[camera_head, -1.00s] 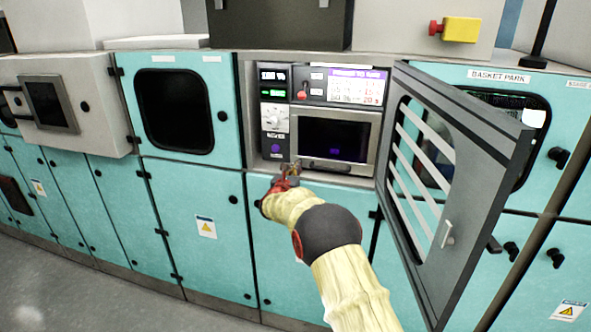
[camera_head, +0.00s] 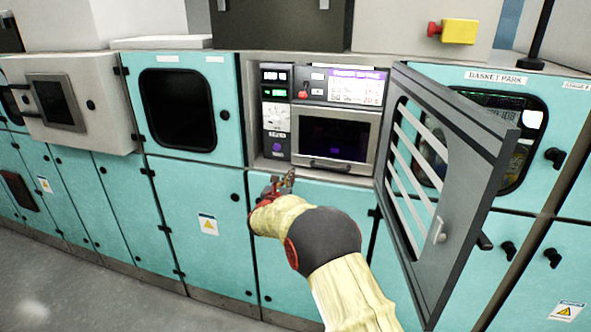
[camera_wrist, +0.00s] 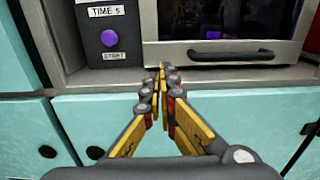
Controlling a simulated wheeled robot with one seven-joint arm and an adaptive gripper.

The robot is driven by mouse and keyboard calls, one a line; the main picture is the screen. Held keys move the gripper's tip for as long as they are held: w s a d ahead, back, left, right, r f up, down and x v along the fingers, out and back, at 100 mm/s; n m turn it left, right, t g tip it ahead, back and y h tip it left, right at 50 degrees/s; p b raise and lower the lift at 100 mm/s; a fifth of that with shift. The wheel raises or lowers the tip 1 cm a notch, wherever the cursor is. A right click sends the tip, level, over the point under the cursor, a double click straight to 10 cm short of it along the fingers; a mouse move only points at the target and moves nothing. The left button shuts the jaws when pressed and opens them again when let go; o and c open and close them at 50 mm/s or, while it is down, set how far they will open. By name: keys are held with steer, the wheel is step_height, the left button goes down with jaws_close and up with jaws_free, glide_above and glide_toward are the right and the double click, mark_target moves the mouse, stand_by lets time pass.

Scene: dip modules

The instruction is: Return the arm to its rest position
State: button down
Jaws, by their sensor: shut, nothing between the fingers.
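My gripper (camera_head: 289,174) is in front of the lower edge of the control panel recess in the head view, at the end of my yellow-sleeved arm. In the wrist view my gripper (camera_wrist: 162,70) has its fingertips together with nothing between them. Behind the fingertips is the recess ledge (camera_wrist: 230,76). A purple button (camera_wrist: 109,38) labelled "TIME S" and "START" is up and to the left of the fingers, apart from them. The oven-like unit with a dark window (camera_head: 334,138) and a handle (camera_wrist: 231,54) is behind and to the right.
A grey slatted door (camera_head: 455,150) stands open to the right of my arm. Teal cabinets (camera_head: 205,215) line the wall below and beside the recess. A yellow box with a red button (camera_head: 459,32) is at the upper right. The floor (camera_head: 60,290) at lower left is clear.

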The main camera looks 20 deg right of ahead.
steer(key=v, duration=0.5)
steer(key=s+d+f+m+g, duration=0.4)
steer(key=s+f+m, duration=0.2)
steer(key=s+f, duration=0.15)
steer(key=s+d+f+m+g+y, duration=0.15)
steer(key=s+m+g, duration=0.7)
steer(key=s, duration=0.95)
steer(key=s+a+r+m+y, duration=0.2)
steer(key=s+a+m, duration=0.2)
steer(key=s, duration=0.4)
steer(key=s+a+r+m+y, duration=0.1)
steer(key=s+a+m+y, duration=0.25)
steer(key=s, duration=0.45)
steer(key=s+a+r+m+y, duration=0.2)
steer(key=s+a+m, duration=0.1)
steer(key=s+m, duration=0.3)
steer(key=s+a+r+t+y, duration=0.1)
steer(key=s+a+r+t, duration=0.2)
steer(key=s+r, duration=0.4)
steer(key=shift+s+r+m+y+p, duration=0.3)
steer(key=shift+s+m+p, duration=0.1)
steer(key=shift+s, duration=0.15)
